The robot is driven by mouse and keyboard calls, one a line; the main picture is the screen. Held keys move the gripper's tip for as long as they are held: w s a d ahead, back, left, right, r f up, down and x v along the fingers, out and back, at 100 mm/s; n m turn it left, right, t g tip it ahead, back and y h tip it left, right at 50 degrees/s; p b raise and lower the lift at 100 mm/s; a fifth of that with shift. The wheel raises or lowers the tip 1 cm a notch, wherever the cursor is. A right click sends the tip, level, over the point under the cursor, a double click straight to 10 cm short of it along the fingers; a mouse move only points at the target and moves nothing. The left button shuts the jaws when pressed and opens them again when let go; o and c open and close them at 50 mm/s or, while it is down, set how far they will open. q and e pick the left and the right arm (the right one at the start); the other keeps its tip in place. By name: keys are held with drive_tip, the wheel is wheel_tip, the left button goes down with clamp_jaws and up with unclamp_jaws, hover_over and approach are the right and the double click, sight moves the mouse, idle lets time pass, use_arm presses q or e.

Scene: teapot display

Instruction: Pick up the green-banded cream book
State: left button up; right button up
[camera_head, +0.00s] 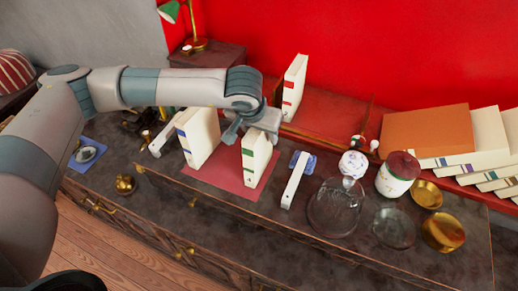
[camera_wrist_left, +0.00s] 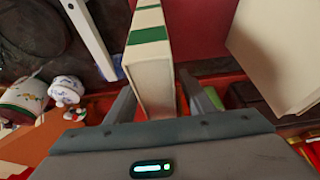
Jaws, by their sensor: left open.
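The green-banded cream book (camera_head: 255,155) stands upright on a red mat (camera_head: 229,184) on the dark cabinet top in the head view. In the left wrist view the book (camera_wrist_left: 150,65) shows its cream body and green bands. My left gripper (camera_head: 243,137) is at the top of this book, coming from above and behind. In the left wrist view my left gripper (camera_wrist_left: 165,103) is open, one finger on each side of the book's near end. I cannot tell whether the fingers touch it. My right gripper is not in view.
A blue-banded cream book (camera_head: 198,135) stands close left on the mat. A white bar (camera_head: 294,180), glass dome (camera_head: 338,206), lidded jar (camera_head: 397,174) and brass bowls (camera_head: 442,231) are to the right. A red-banded book (camera_head: 294,86) stands behind on the red shelf.

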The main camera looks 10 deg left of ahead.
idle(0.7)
use_arm(q)
clamp_jaws()
idle(1.2)
